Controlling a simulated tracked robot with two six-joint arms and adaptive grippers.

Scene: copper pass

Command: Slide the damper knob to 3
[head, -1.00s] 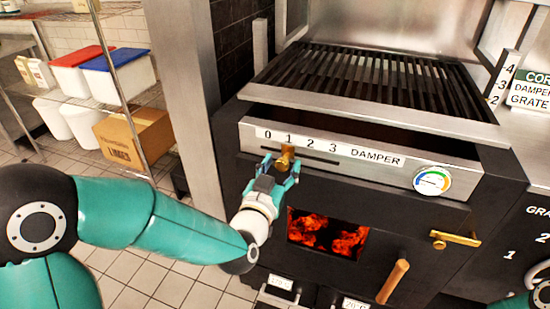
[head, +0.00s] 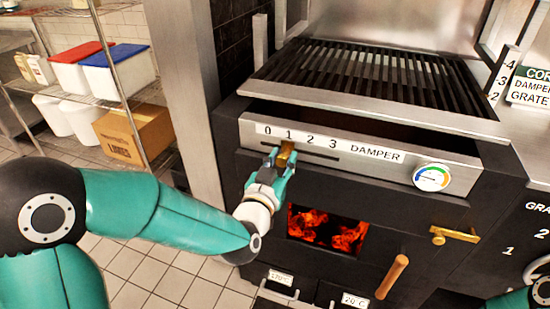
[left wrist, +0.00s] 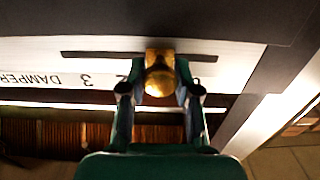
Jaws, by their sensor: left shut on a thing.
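The brass damper knob (head: 286,152) sits in a dark horizontal slot (head: 330,155) on the steel front panel, just below the 1 of the scale 0 1 2 3 (head: 300,137). My left gripper (head: 275,165) is shut on the knob, coming from below and the front. In the left wrist view the knob (left wrist: 160,75) shows between the two fingers, with the scale upside down; the gripper hides part of the numbers. My right gripper is not in view; only a bit of my right arm shows at the lower right.
A round gauge (head: 431,178) is right of the DAMPER label. Below are a glowing fire window (head: 327,228), a brass latch (head: 453,235) and a wooden handle (head: 392,277). The grill grate (head: 375,75) is above. A steel post (head: 185,90) stands left.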

